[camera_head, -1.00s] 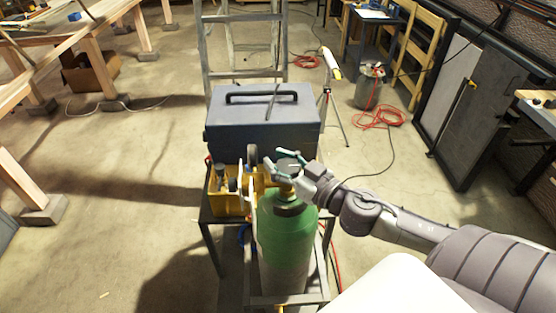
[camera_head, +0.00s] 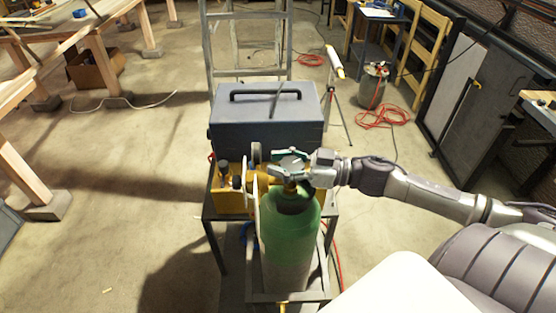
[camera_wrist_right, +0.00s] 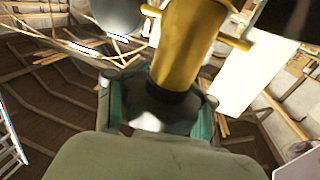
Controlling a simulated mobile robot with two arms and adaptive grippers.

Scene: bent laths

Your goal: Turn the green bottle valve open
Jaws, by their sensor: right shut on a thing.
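The green bottle (camera_head: 290,225) stands upright in a metal cart in the middle of the head view. Its valve handwheel (camera_head: 291,162), a pale grey disc, is on top and partly covered by my gripper. My right gripper (camera_head: 288,167) comes in from the right, with its teal fingers on either side of the handwheel, shut on it. In the right wrist view, the fingers (camera_wrist_right: 160,112) flank the grey handwheel (camera_wrist_right: 150,124), with the yellow brass valve body (camera_wrist_right: 188,45) beyond it. My left gripper is not in view.
A blue-grey toolbox (camera_head: 267,118) sits on the cart (camera_head: 211,240) behind the bottle. Yellow equipment (camera_head: 229,199) is left of the valve, close to my fingers. A ladder (camera_head: 249,40) stands behind. Open floor lies to the left.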

